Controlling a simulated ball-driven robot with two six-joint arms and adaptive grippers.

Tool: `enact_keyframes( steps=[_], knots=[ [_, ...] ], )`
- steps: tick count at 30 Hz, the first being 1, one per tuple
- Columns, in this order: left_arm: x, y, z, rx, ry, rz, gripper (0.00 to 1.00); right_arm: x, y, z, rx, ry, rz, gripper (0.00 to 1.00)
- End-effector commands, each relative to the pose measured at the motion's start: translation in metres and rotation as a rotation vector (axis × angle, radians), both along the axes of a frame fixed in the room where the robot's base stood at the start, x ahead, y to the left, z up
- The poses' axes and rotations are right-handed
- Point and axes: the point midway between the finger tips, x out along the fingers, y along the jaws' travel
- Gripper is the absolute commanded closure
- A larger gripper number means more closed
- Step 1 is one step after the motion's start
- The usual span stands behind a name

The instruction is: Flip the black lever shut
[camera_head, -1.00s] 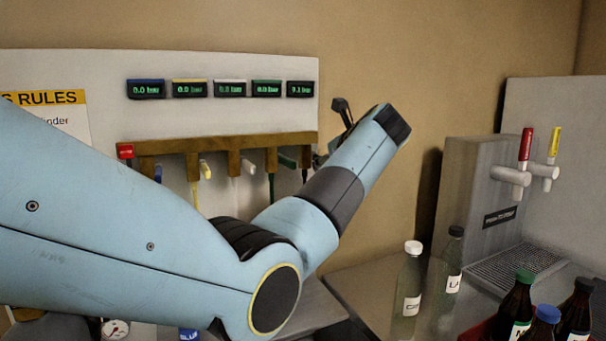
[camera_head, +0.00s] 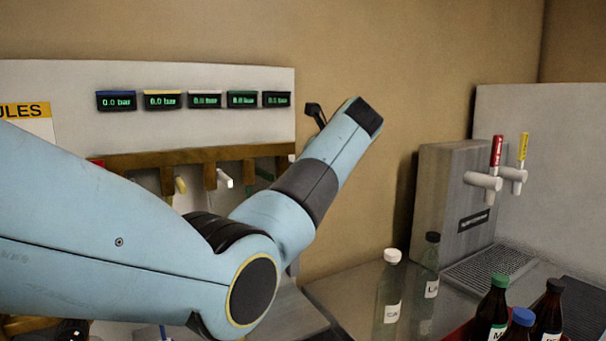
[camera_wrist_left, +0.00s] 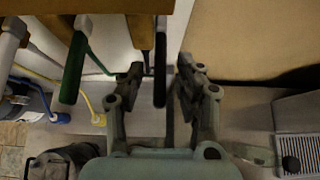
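The black lever (camera_wrist_left: 160,68) hangs as a dark upright bar in the left wrist view, below a brown wooden block. In the head view my left arm hides it. My left gripper (camera_wrist_left: 161,74) is open, with one finger on each side of the lever. I cannot tell whether either finger touches it. In the head view the gripper's fingers are hidden behind the arm. My right gripper is in neither view.
The green lever (camera_wrist_left: 73,68) hangs left of the gripper. Several pressure displays (camera_head: 204,100) sit on the wall panel above the brown rail (camera_head: 140,161). A tap unit (camera_head: 455,200) and bottles (camera_head: 389,290) stand at right.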

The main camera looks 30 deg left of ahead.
Motion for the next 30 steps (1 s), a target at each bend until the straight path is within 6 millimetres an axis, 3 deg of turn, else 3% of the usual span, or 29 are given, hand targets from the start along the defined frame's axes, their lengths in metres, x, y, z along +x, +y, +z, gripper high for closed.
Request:
enact_keyframes(
  steps=[10, 21, 30],
  knots=[
    [-0.003, -0.008, 0.005, -0.001, -0.002, -0.001, 0.65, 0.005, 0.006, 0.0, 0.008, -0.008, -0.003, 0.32],
    [-0.033, -0.066, 0.049, -0.004, -0.003, -0.002, 0.65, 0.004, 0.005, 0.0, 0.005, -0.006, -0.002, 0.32],
    [-0.045, -0.088, 0.066, 0.0, 0.001, -0.001, 0.65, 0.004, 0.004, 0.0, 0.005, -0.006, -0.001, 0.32]
  ],
)
